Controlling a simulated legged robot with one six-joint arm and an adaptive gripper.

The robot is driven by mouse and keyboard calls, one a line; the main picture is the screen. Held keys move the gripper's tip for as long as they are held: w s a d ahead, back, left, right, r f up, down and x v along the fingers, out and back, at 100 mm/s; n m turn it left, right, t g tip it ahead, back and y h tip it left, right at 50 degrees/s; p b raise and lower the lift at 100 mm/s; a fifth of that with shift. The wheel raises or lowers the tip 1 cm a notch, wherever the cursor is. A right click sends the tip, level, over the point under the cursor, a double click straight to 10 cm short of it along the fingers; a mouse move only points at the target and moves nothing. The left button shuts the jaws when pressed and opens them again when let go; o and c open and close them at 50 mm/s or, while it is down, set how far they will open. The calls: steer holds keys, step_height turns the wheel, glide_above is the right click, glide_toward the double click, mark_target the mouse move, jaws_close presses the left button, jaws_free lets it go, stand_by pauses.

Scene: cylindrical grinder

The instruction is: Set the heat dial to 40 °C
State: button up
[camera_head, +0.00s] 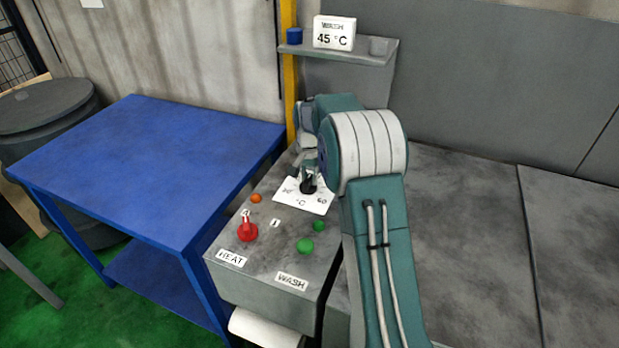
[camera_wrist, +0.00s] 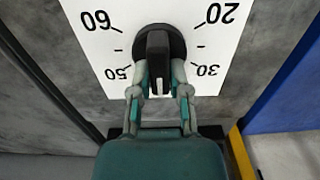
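The heat dial (camera_head: 308,186) is a black knob on a white scale plate (camera_head: 290,194) on the grey control box. In the wrist view the knob (camera_wrist: 158,48) shows from above, with 20, 30, 50 and 60 on the plate (camera_wrist: 100,45) around it. The knob's bar points toward my gripper, between 30 and 50. The 40 mark is hidden behind my gripper. My gripper (camera_wrist: 160,78) has one finger on each side of the bar and appears shut on it. In the head view my gripper (camera_head: 308,174) is over the dial, partly hidden by my arm.
The control box (camera_head: 270,272) also carries a red HEAT switch (camera_head: 247,230), an orange lamp (camera_head: 256,198) and green WASH buttons (camera_head: 305,246). A sign (camera_head: 334,33) reading WASH 45 °C stands on a shelf (camera_head: 345,53). A blue table (camera_head: 150,165) is at left.

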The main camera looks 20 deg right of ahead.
mark_target(309, 176)
steer(key=o, duration=0.4)
steer(key=shift+f, duration=0.35)
steer(key=shift+c, duration=0.2)
steer(key=shift+r, duration=0.15)
step_height(309, 176, up, 11)
steer(key=shift+w+f, duration=0.15)
steer(key=shift+r, duration=0.5)
